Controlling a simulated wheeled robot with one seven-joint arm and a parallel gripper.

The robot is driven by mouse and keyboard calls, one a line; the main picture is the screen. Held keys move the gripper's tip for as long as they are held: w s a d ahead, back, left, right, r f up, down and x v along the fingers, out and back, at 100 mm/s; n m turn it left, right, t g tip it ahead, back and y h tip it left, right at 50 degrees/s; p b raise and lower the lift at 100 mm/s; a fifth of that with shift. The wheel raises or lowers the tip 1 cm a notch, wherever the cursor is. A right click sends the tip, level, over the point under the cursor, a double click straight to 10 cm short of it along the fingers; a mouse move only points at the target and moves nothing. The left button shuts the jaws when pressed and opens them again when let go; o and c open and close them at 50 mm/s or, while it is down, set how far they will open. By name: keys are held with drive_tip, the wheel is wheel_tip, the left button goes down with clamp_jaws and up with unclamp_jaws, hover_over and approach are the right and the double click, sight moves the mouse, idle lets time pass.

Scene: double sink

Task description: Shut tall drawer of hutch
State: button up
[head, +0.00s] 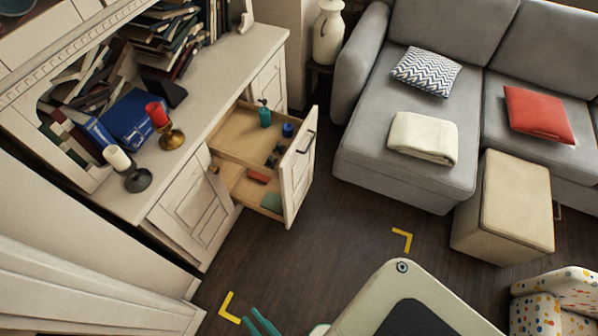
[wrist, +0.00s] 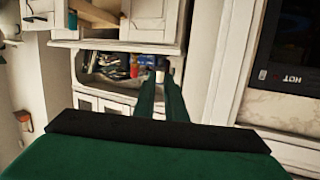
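The white hutch (head: 190,130) stands at the left in the head view. Its tall drawer (head: 300,165) is pulled well out, with a white panel front and a dark handle. Small bottles, boxes and other items lie on its two wooden levels. My gripper (head: 258,322) shows at the bottom edge of the head view, apart from the drawer. In the wrist view its two green fingers (wrist: 161,78) are apart with nothing between them.
Candles (head: 165,125) and books stand on the hutch top. A grey sofa (head: 400,165) and a beige ottoman (head: 502,210) are at the right. Dark floor (head: 340,235) with yellow corner marks lies clear before the drawer. A patterned chair (head: 555,305) is at the lower right.

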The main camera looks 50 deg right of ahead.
drive_tip(key=w+d+f+m+h, duration=0.1)
drive_tip(key=w+f+m, duration=0.1)
drive_tip(key=w+d+f+m+h, duration=0.1)
drive_tip(key=w+d+m, duration=0.1)
drive_tip(key=m, duration=0.1)
drive_tip(key=w+d+f+m+h, duration=0.1)
drive_tip(key=w+f+m+h, duration=0.1)
drive_tip(key=shift+w+d+f+t, duration=0.15)
drive_tip(key=shift+d+f+t, duration=0.05)
drive_tip(key=shift+f+t, duration=0.2)
clamp_jaws()
drive_tip(key=w+d+f+m+g+h, duration=0.25)
drive_tip(key=w+d+m+h, duration=0.2)
drive_tip(key=d+m, duration=0.4)
drive_tip(key=w+d+f+m+g+h, duration=0.2)
drive_tip(key=w+d+f+m+h, duration=0.25)
drive_tip(key=d, duration=0.75)
drive_tip(key=w+d+f+m+g+h, duration=0.2)
drive_tip(key=w+d+m, duration=0.3)
drive_tip(key=d+m, duration=0.4)
drive_tip(key=w+d, duration=0.7)
drive_tip(key=w, duration=0.2)
drive_tip(key=shift+w+d+f+n, duration=0.15)
drive_tip(key=shift+w+d+n, duration=0.1)
drive_tip(key=shift+w+n, duration=0.05)
